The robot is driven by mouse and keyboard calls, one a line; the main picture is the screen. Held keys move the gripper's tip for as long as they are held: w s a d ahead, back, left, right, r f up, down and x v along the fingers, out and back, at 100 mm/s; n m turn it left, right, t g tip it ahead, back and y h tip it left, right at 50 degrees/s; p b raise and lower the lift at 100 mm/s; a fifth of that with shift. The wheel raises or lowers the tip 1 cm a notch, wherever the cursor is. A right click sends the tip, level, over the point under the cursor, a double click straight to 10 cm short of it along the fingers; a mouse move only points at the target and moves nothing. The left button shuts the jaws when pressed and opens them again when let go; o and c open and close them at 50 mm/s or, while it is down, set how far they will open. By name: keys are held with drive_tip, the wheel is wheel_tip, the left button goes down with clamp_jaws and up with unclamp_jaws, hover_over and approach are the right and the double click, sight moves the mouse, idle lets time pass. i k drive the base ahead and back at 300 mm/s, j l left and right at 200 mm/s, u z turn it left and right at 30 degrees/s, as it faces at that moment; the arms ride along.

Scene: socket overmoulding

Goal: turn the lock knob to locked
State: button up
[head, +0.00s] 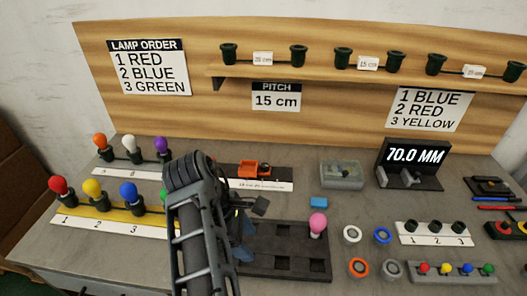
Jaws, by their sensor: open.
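No lock knob can be made out for certain, and no locked or unlocked mark is readable. An orange fixture (248,168) with small dark parts sits on a black base behind my arm. A grey, see-through box (342,173) with a small lever-like part on top stands to its right. My gripper (246,238) is open, with bluish fingers, low over the left side of the dark tray (285,262). It is in front of the orange fixture and apart from it. My arm hides part of the tray and bench.
Colored bulbs stand on a yellow strip (75,217) at left. Rings, a white numbered rack (435,240) and a display (414,155) are at right.

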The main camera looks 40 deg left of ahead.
sight(265, 167)
drive_tip(key=i+j, duration=0.85)
